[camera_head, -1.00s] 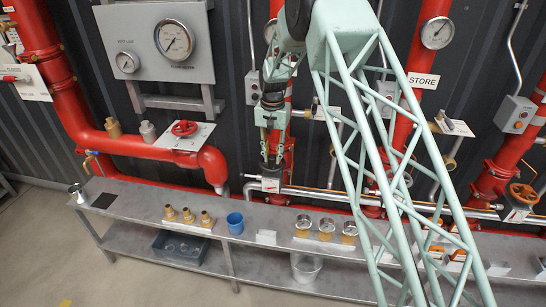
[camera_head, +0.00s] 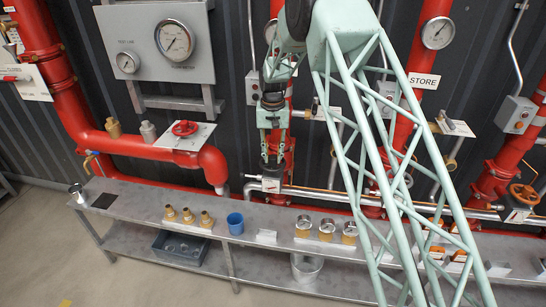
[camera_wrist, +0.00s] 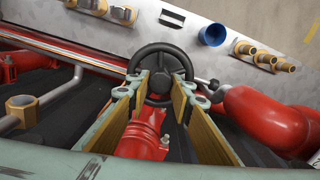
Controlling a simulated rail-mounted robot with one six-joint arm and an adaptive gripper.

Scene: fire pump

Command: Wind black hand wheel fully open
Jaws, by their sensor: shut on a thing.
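The black hand wheel (camera_wrist: 161,47) shows in the wrist view, with its rim and spokes ahead of my gripper and a red valve body below it. My gripper (camera_wrist: 161,80) has a fingertip on each side of the wheel's lower part and is shut on it. In the head view my gripper (camera_head: 272,160) points down at the pipework behind the bench, and the wheel is mostly hidden there. How far the wheel is turned cannot be told.
A red hand wheel (camera_head: 185,128) sits to the left and an orange one (camera_head: 525,193) to the far right. Red pipes stand close on both sides.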

